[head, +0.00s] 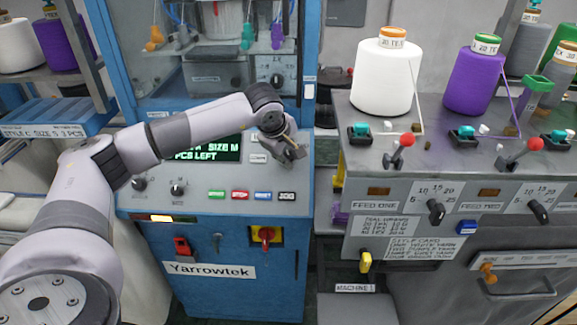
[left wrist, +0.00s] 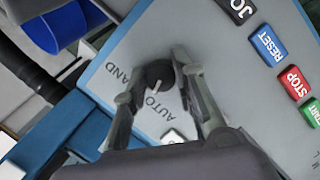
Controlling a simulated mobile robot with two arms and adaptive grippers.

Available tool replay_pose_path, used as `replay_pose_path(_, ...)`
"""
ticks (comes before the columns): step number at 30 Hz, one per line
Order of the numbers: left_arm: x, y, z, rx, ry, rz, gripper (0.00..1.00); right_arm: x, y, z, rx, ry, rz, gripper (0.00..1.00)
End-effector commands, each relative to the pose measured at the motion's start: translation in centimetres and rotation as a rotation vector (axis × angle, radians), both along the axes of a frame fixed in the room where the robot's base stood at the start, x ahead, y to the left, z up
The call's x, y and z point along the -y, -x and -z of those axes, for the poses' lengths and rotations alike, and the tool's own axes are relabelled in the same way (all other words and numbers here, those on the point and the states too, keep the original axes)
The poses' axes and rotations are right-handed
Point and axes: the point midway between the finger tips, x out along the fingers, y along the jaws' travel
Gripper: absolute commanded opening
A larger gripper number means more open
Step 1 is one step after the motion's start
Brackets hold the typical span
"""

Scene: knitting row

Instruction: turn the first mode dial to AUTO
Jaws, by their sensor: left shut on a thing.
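My left gripper (head: 290,153) is at the upper right part of the blue machine's sloped grey panel (head: 220,198). In the left wrist view its two fingers (left wrist: 160,74) are closed around a small black dial (left wrist: 157,72), one finger on each side. A white pointer mark on the dial points toward the lower left of that view, on the side of the printed AUTO (left wrist: 157,104). The printed HAND beside it is partly covered by a finger. In the head view the gripper hides this dial. My right gripper is not in view.
Green, red, blue and black buttons (head: 240,195) line the panel's lower part. Two black knobs (head: 177,189) sit at its left. A red rotary switch (head: 266,234) is below. Feed units with yarn cones (head: 384,78) stand on the right.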

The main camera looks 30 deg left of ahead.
Motion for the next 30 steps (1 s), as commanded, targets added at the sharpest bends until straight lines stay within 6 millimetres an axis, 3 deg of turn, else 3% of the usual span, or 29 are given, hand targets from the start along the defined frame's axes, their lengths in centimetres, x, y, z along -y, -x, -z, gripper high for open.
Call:
replay_pose_path(1,-0.1,0.0,0.6,0.012,0.016,-0.028,0.00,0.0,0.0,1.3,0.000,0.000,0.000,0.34)
replay_pose_path(9,-0.1,0.1,0.4,0.055,0.091,-0.138,0.00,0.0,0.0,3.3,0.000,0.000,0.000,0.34)
replay_pose_path(29,-0.1,0.1,0.1,0.074,0.124,-0.188,0.00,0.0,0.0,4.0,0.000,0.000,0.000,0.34)
replay_pose_path(30,-0.1,0.1,0.1,0.074,0.125,-0.187,0.26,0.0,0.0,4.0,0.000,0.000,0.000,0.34)
